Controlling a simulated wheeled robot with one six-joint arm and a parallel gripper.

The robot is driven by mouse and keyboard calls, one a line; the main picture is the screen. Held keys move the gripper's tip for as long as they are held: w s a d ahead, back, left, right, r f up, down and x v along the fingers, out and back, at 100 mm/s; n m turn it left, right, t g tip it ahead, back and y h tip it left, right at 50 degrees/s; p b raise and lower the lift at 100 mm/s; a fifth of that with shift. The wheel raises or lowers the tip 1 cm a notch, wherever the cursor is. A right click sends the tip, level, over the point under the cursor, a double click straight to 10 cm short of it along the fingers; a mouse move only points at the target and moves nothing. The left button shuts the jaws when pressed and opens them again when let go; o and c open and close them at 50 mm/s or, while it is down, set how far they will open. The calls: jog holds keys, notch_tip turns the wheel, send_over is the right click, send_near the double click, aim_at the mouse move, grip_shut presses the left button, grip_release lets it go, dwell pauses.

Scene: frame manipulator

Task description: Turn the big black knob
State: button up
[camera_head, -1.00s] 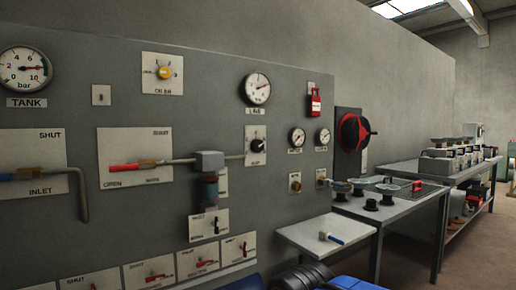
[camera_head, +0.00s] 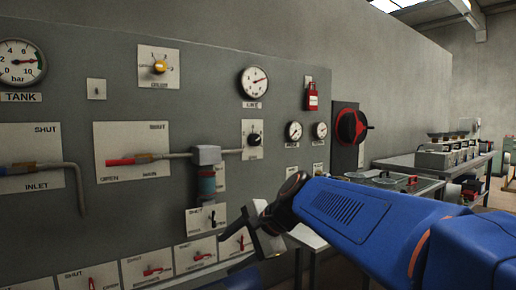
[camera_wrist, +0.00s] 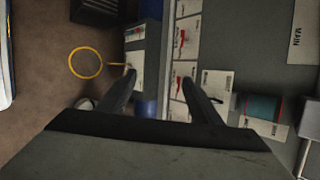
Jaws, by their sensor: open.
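A black knob (camera_head: 255,140) with a white pointer mark sits on a white plate on the grey panel, below the LINE gauge. A larger round black and red part (camera_head: 352,126) is mounted on a dark plate farther right; I cannot tell which one is the task's knob. My gripper (camera_head: 243,244) is in front of the lower panel, below and apart from both. In the wrist view my gripper (camera_wrist: 158,76) has two dark fingers spread apart with nothing between them. Neither round part can be made out clearly in the wrist view.
Pipes with a red lever (camera_head: 130,160) and a blue lever (camera_head: 18,169) stand out from the panel. A row of small red switches (camera_head: 153,270) runs along the bottom. Work tables (camera_head: 395,162) stand to the right. A yellow ring (camera_wrist: 85,63) shows in the wrist view.

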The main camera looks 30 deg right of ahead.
jog(key=w+d+r+m+t, duration=0.4)
jog(key=w+d+r+m, duration=0.4)
jog(key=d+r+m, duration=0.25)
jog(key=m+t+h, duration=0.3)
jog(key=m+t, duration=0.3)
jog(key=m, duration=0.4)
send_near(257, 140)
jog(key=w, duration=0.8)
jog(key=shift+w+a+r, duration=0.1)
jog(key=shift+a+r, duration=0.05)
jog(key=shift+a, duration=0.25)
jog(key=shift+c, duration=0.3)
jog(key=c, duration=1)
